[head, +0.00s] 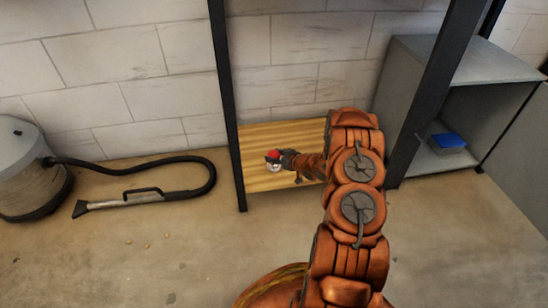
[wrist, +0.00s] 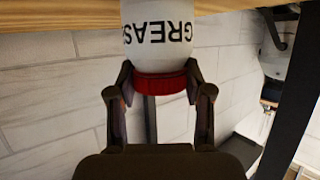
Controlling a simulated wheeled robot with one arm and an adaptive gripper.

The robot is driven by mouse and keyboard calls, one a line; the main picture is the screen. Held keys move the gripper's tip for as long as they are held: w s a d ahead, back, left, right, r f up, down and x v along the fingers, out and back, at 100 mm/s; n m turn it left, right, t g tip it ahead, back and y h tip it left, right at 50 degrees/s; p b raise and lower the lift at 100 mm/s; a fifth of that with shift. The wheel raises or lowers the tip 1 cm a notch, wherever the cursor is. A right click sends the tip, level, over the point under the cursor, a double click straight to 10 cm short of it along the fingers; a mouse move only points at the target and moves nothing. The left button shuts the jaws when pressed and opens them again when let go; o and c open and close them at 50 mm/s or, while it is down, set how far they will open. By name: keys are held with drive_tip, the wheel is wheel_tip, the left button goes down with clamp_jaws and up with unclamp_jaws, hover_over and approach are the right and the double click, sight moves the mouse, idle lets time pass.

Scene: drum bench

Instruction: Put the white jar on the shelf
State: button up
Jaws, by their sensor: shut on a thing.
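The white jar (wrist: 160,50) has a red lid (wrist: 160,84) and black lettering that begins "GREAS". It appears upside down in the wrist view, with its base beyond the top edge. My gripper (wrist: 162,82) is shut on the jar around its red lid. In the head view the jar's red lid (head: 272,155) shows at the tip of my gripper (head: 284,158), over the wooden shelf (head: 255,146). The shelf board also shows along the top of the wrist view (wrist: 60,17). I cannot tell whether the jar's base touches the board.
Black posts (head: 227,110) (head: 428,100) stand at both sides of the shelf, with a block wall behind. A grey cabinet (head: 405,75) with a blue box (head: 447,141) is at right. A vacuum cleaner (head: 25,165) and its hose lie at left. The visible shelf board looks otherwise clear.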

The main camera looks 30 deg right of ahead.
drive_tip(key=o, duration=1.3)
drive_tip(key=p+v, duration=0.4)
drive_tip(key=v, duration=0.8)
wheel_tip(320, 180, up, 8)
drive_tip(key=w+d+g+h, duration=0.1)
drive_tip(key=d+g+h, duration=0.1)
drive_tip(key=g+h, duration=0.25)
drive_tip(key=s+a+r+m+g+h, duration=0.2)
drive_tip(key=s+a+r+g, duration=0.2)
drive_tip(key=s+a+r, duration=0.45)
drive_tip(key=s+a+r+g+y, duration=0.1)
drive_tip(key=s+a+r+g, duration=0.3)
drive_tip(key=s+a, duration=0.8)
drive_tip(key=s+a+r+g+y, duration=0.2)
drive_tip(key=s+a+r+g, duration=0.1)
drive_tip(key=s+a+r, duration=0.6)
drive_tip(key=s+a, duration=0.4)
drive_tip(key=s, duration=0.4)
drive_tip(key=shift+s+r+g, duration=0.3)
drive_tip(key=shift+s+g, duration=0.05)
drive_tip(key=shift+s, duration=0.05)
